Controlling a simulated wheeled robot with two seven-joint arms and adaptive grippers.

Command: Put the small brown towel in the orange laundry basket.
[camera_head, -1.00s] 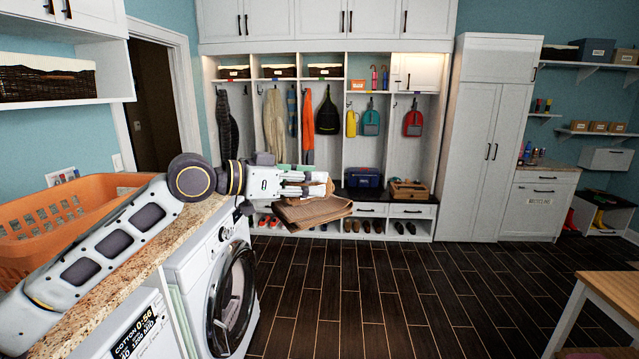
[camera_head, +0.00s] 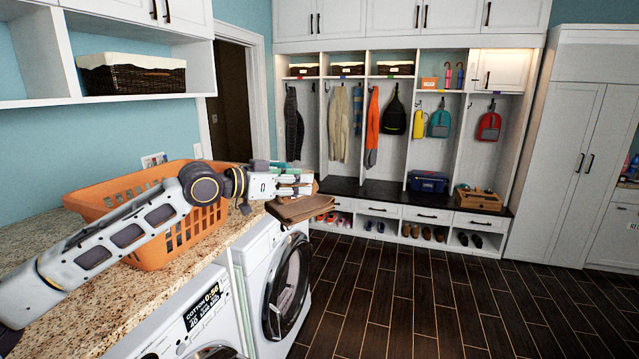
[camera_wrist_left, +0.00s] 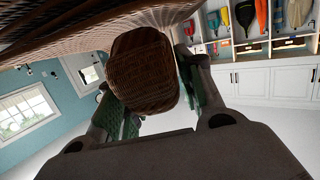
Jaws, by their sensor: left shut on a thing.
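The small brown towel (camera_head: 300,209) hangs folded from my left gripper (camera_head: 306,188), just past the front edge of the counter and above a washing machine. In the left wrist view the towel (camera_wrist_left: 142,70) is bunched between the two green-padded fingers, and more of it spreads across the top. The left gripper (camera_wrist_left: 150,110) is shut on it. The orange laundry basket (camera_head: 160,250) stands upright on the granite counter, to the left of the gripper. My left arm crosses in front of the basket and hides part of its side. The basket's inside is mostly hidden. My right gripper is not in view.
The granite counter (camera_head: 110,310) runs above two front-loading machines, one a washer (camera_head: 285,285) with a round dark door. A white wall shelf with a wicker basket (camera_head: 133,74) hangs above the counter. The dark wood floor (camera_head: 400,300) to the right is clear.

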